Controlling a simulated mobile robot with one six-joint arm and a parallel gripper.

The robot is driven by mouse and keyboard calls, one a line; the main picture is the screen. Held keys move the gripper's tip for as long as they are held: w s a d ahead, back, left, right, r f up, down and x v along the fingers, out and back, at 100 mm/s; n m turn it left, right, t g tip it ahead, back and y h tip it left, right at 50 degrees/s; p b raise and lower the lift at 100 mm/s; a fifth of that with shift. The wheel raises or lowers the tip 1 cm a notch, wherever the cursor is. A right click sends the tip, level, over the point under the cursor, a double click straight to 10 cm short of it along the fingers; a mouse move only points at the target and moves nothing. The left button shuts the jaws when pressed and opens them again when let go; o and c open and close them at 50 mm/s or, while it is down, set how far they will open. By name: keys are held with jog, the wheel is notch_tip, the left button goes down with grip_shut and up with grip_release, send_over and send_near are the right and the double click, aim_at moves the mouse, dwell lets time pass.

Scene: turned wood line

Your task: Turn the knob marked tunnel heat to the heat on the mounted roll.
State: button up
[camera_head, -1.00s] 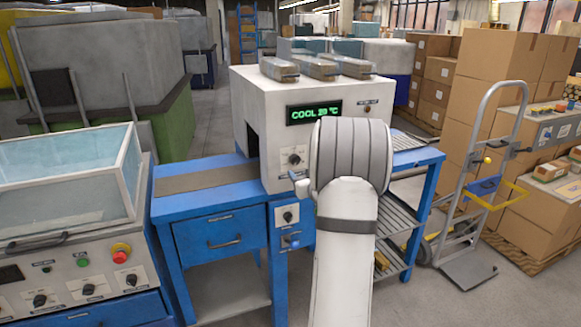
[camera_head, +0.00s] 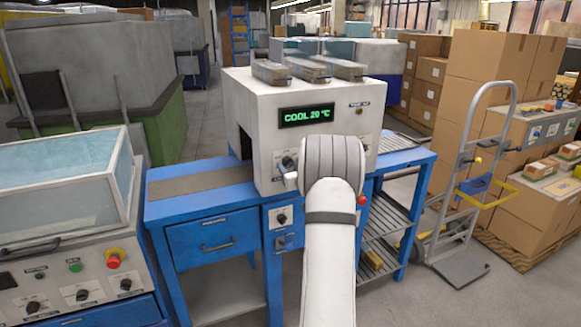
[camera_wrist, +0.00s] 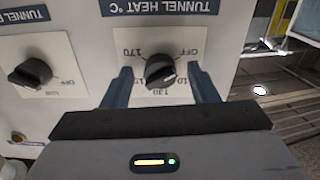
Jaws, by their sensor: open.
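The tunnel heat knob (camera_wrist: 160,71) is black, on a white dial plate marked with OFF, 170 and 130, under a blue TUNNEL HEAT °C label (camera_wrist: 160,6) in the wrist view. My gripper (camera_wrist: 160,78) is open, with one blue-grey finger on each side of the knob; whether either touches it I cannot tell. I cannot read the knob's exact setting. In the head view my arm hides the gripper and that knob. The tunnel's green display (camera_head: 307,116) reads COOL 20 °C. I cannot make out the mounted roll.
A second black knob (camera_wrist: 31,73) sits left of the tunnel heat knob. The white tunnel housing (camera_head: 250,105) stands on a blue bench (camera_head: 165,210). A machine with a clear lid (camera_head: 60,190) is at left. A hand truck (camera_head: 470,190) and cartons (camera_head: 490,65) stand at right.

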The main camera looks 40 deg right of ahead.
jog(key=shift+c, duration=0.4)
jog(key=c, duration=0.9)
